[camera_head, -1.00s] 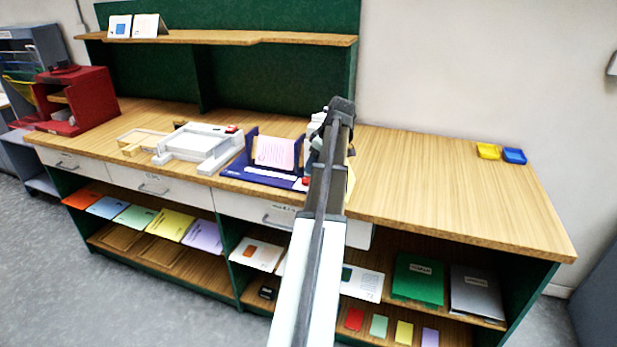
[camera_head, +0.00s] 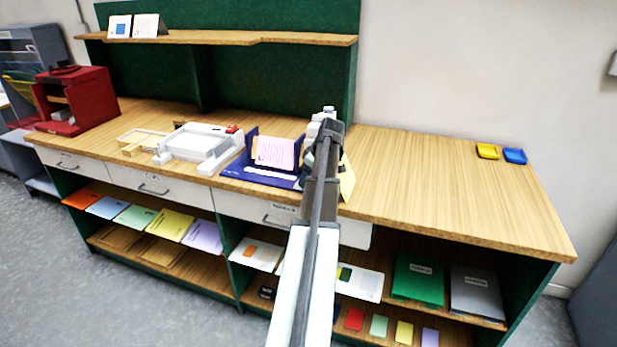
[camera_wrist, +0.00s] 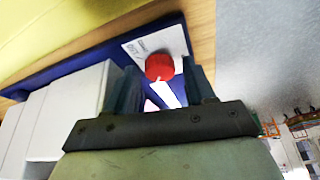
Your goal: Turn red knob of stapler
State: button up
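The red knob (camera_wrist: 160,67) shows in the wrist view as a round red cap beside a white label with dark print. It sits at the end of a blue base (camera_wrist: 75,62), which appears to be the stapler. In the head view the blue base (camera_head: 232,171) stands on the counter with a pinkish sheet (camera_head: 275,153) upright in it; my arm covers its right end and the knob. My gripper (camera_wrist: 161,84) is open. Its two dark fingers lie to either side of the knob in the wrist view. Contact with the knob cannot be told.
White blocks (camera_wrist: 65,115) lie along the blue base, close to the left finger. A yellow card (camera_head: 347,180) stands just right of my arm. A white tray device (camera_head: 196,148) is to the left. The counter (camera_head: 430,180) is clear toward the yellow and blue trays (camera_head: 514,156).

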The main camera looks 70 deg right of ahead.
jog(key=c, duration=0.9)
jog(key=shift+m, duration=0.3)
jog(key=m, duration=0.1)
jog(key=m+h, duration=0.1)
jog(key=m, duration=0.1)
jog(key=shift+a+m+g+h, duration=0.2)
jog(key=shift+m+g+h, duration=0.1)
jog(key=m+g+h, duration=0.1)
jog(key=m, duration=0.3)
jog(key=shift+w+a, duration=0.1)
jog(key=shift+w, duration=0.1)
jog(key=m+g, duration=0.1)
jog(key=m, duration=0.1)
jog(key=m+g+h, duration=0.1)
jog(key=m, duration=0.2)
jog(key=shift+w, duration=0.15)
jog(key=shift+w+m+g, duration=0.1)
jog(key=shift+m+g, duration=0.6)
jog(key=shift+m, duration=1.2)
